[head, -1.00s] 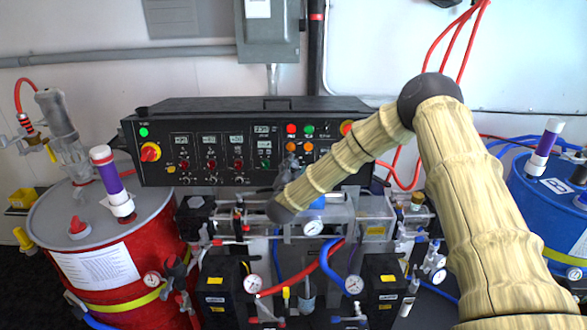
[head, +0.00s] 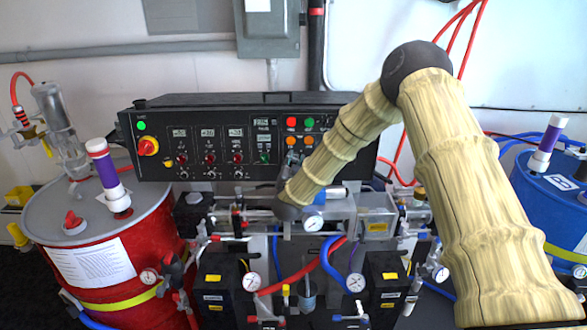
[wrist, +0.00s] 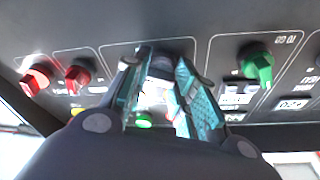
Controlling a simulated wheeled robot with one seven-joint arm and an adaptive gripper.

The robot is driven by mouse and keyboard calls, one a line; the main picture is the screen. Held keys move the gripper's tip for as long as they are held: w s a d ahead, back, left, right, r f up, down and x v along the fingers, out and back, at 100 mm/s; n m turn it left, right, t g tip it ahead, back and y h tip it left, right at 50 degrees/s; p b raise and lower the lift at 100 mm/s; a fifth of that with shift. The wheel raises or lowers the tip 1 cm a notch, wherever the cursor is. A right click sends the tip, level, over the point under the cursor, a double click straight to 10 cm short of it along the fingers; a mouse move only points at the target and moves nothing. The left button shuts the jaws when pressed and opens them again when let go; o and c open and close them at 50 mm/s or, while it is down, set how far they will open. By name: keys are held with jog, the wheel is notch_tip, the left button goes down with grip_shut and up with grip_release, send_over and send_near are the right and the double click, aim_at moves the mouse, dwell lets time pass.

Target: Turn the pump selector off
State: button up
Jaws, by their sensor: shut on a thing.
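The control panel (head: 220,145) stands on the bench in the head view. My gripper (wrist: 162,68) is at the panel face, with its teal fingers on both sides of a dark knob (wrist: 161,66) that appears to be the pump selector. The fingers are shut on it and cover its sides, so its pointer and setting cannot be read. In the head view my gripper (head: 289,168) is mostly behind my wrist, just right of the panel's green knob (head: 265,157). That green knob appears at the right in the wrist view (wrist: 258,68).
Two red knobs (wrist: 56,80) sit left of my gripper in the wrist view. Pipes, hoses and gauges (head: 313,222) crowd the space below. A red drum (head: 110,265) and blue drum (head: 553,205) flank the bench.

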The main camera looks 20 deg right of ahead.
jog(key=shift+d+f+n+t+y+b, duration=0.15)
jog(key=shift+n+y+b, duration=0.25)
jog(key=shift+n+b, duration=0.7)
jog(key=shift+a+n+t+y+b, duration=0.1)
jog(key=shift+n+t+y+b, duration=0.25)
jog(key=shift+n, duration=1.35)
jog(key=shift+s, duration=0.1)
jog(key=o, duration=1)
jog(key=shift+o, duration=0.2)
jog(key=r+v, duration=0.1)
jog(key=v, duration=1)
jog(key=shift+s+f, duration=0.35)
jog(key=shift+s, duration=0.1)
